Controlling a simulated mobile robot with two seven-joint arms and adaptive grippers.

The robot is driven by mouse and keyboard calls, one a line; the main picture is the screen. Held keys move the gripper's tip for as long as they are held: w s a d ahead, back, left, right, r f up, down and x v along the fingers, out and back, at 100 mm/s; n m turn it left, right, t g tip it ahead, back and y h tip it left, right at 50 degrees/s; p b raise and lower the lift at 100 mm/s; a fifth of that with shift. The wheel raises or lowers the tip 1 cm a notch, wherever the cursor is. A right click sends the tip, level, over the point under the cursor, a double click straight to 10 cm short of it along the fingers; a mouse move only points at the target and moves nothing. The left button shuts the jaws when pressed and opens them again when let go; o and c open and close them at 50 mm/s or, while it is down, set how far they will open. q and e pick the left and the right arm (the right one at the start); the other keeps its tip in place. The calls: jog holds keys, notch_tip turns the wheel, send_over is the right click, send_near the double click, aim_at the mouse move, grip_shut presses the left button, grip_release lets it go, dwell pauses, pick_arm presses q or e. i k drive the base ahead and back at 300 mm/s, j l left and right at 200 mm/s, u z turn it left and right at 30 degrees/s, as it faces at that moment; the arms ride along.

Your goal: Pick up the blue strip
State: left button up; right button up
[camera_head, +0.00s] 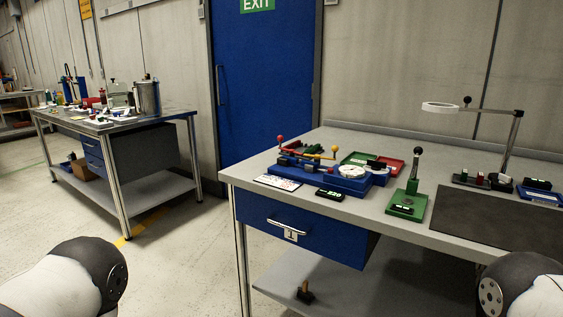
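I cannot make out a separate blue strip for certain. A long blue base (313,180) carries a device with red and yellow knobs on the near workbench (300,150). A small flat blue piece (541,196) lies at the right end of the same bench, beside a dark block. Both are too small to tell in detail. Parts of my two arms show at the bottom left and bottom right corners. Neither gripper is in view.
A green block with an upright black-knobbed lever (408,203), red and green trays (389,163), a dark mat (480,215) and a magnifier lamp (440,107) occupy the bench. A second cluttered bench (170,120) stands left. Floor between the benches is clear.

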aim_at(291, 160)
jog(key=i+j+z, duration=0.5)
jog(key=i+j, duration=0.25)
jog(key=j, duration=0.1)
